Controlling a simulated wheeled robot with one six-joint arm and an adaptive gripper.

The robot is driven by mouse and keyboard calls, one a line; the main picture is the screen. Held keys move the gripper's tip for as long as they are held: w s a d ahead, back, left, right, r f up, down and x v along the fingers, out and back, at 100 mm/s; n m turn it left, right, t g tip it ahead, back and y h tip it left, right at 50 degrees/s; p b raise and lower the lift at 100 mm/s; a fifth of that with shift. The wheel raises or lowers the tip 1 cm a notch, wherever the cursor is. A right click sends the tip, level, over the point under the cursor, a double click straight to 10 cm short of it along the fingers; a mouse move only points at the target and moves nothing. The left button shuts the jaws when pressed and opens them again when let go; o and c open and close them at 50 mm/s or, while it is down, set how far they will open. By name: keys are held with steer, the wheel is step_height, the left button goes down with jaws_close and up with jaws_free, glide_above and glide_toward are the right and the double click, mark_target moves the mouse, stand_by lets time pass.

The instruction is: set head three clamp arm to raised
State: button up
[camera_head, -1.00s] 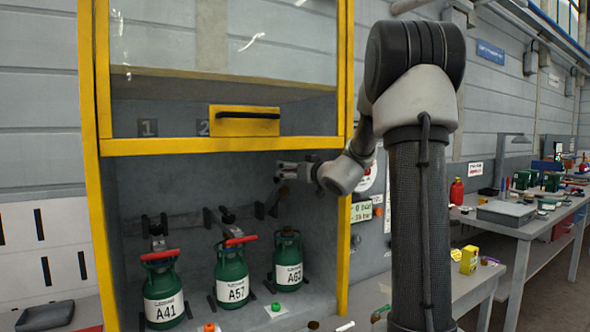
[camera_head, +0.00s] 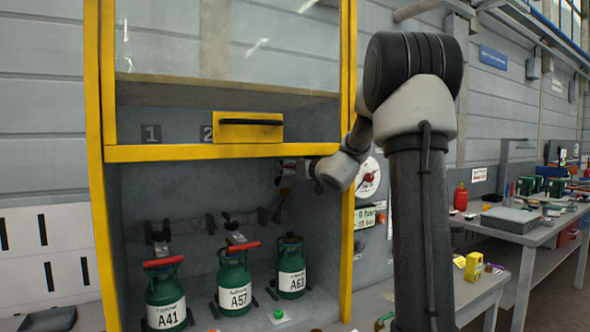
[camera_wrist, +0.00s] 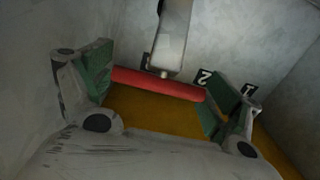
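In the wrist view, the clamp arm of head three shows as a red bar handle (camera_wrist: 158,83) on a pale metal arm (camera_wrist: 171,40). My gripper (camera_wrist: 158,90) is open, with its green-padded fingers wide apart. The red bar spans the gap between them, its ends close to both pads; contact is not clear. In the head view, my gripper (camera_head: 284,170) is inside the cabinet, above green cylinder A63 (camera_head: 290,268). No red bar lies across that cylinder's top. The raised end of the third arm (camera_head: 283,191) is small and partly hidden by my gripper.
Green cylinders A41 (camera_head: 166,302) and A57 (camera_head: 234,285) stand to the left, with red bars low over their tops. The yellow-framed sash (camera_head: 170,153) hangs just above my gripper. The yellow cabinet post (camera_head: 347,245) is close on the right.

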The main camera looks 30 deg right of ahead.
steer(key=shift+o, duration=0.9)
steer(key=shift+r, duration=0.15)
